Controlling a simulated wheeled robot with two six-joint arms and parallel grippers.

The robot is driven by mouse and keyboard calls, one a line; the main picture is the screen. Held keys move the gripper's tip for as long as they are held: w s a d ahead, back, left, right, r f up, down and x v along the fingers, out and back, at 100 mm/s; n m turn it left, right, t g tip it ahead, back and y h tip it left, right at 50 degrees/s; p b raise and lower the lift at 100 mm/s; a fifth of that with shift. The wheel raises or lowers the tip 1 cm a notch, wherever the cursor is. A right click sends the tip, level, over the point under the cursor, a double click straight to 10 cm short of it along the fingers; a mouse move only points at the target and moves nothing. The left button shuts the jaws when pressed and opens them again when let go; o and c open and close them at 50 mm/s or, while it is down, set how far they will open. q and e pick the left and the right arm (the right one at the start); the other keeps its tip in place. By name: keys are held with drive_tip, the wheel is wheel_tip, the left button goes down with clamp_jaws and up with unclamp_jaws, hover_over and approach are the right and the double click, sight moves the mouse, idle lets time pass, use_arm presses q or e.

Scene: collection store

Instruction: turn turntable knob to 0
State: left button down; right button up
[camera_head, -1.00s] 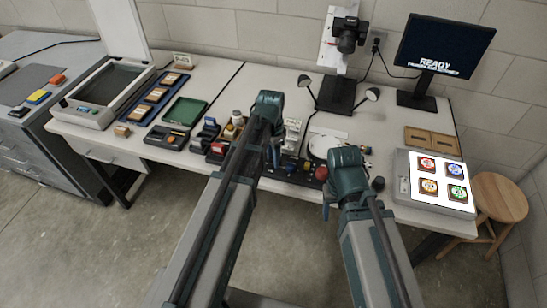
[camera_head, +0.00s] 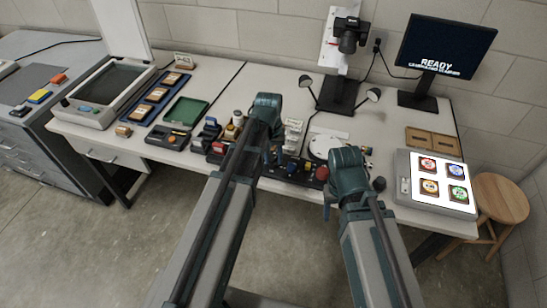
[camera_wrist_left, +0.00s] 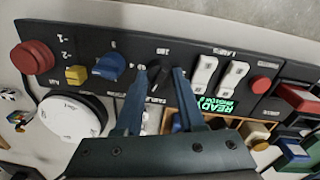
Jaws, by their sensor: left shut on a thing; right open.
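The control panel (camera_wrist_left: 100,40) is dark and fills the top of the left wrist view; it also shows at the table's front edge in the head view (camera_head: 300,172). On it is a dark knob (camera_wrist_left: 157,76) with printed marks around it. My left gripper (camera_wrist_left: 160,74) has its two fingers around this knob, one on each side, and is shut on it. In the head view my left gripper (camera_head: 273,160) points down at the panel, its tips partly hidden. My right gripper (camera_head: 328,205) is open and empty at the table's front edge, right of the panel.
A blue knob (camera_wrist_left: 110,67), a yellow button (camera_wrist_left: 76,75) and a red button (camera_wrist_left: 33,57) sit left of the gripped knob. White switches (camera_wrist_left: 204,75) and a green-lit display (camera_wrist_left: 217,106) lie to its right. A light box (camera_head: 436,205) stands at the table's right end.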

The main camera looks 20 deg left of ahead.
sight(271, 161)
use_arm(q)
drive_tip(key=shift+s+n, duration=0.1)
drive_tip(key=shift+n, duration=1.9)
drive_tip(key=c, duration=0.5)
unclamp_jaws()
drive_tip(key=r+p, duration=1.3)
drive_tip(key=p, duration=0.1)
drive_tip(key=shift+s+a+r, duration=0.2)
drive_tip(key=shift+a+r, duration=0.1)
drive_tip(key=shift+r, duration=0.1)
